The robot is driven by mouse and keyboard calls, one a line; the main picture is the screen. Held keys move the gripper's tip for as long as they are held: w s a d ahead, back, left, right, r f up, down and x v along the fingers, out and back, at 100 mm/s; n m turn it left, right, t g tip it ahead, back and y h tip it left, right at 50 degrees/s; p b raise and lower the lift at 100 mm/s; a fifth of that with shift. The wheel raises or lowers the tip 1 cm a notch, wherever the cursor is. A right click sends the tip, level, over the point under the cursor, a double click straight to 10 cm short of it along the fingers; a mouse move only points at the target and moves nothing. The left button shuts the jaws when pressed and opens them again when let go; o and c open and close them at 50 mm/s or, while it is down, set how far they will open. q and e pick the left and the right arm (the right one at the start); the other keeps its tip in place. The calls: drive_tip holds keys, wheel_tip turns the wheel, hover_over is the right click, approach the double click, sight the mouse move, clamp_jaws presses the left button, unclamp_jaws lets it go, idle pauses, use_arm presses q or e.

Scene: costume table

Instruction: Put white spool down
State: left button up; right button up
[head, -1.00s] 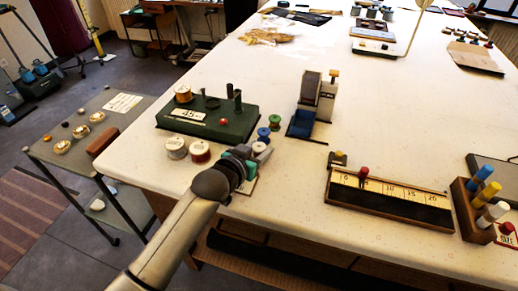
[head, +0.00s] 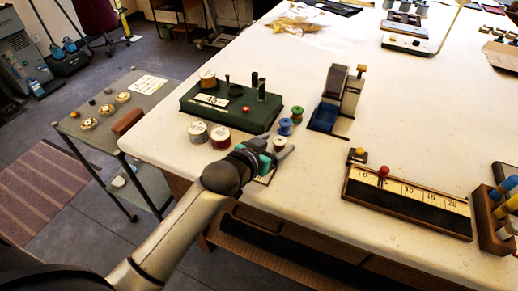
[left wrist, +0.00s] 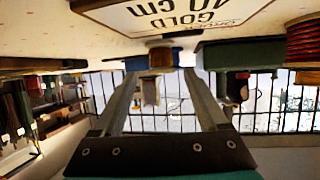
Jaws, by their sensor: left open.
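The pale spool (head: 197,132), which looks like the white one, stands upright on the table in front of the green box, in the head view. A red spool (head: 220,137) stands to its right. My left gripper (head: 272,146) is low over the table's near edge, to the right of both spools and apart from them. That view is upside down and shows the order card (left wrist: 185,15) and the red spool (left wrist: 303,40). My right gripper is out of view.
The green box (head: 225,113) bears a gold spool (head: 208,79) and posts. A blue spool (head: 285,127) and a green spool (head: 297,114) stand just beyond my gripper. A grey device (head: 340,100) and a numbered rule (head: 410,200) lie to the right. Mid-table is mostly clear.

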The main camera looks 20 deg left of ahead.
use_arm(q)
drive_tip(key=p+v, duration=0.1)
drive_tip(key=v, duration=0.8)
drive_tip(key=shift+a+r, duration=0.1)
drive_tip(key=shift+r, duration=0.05)
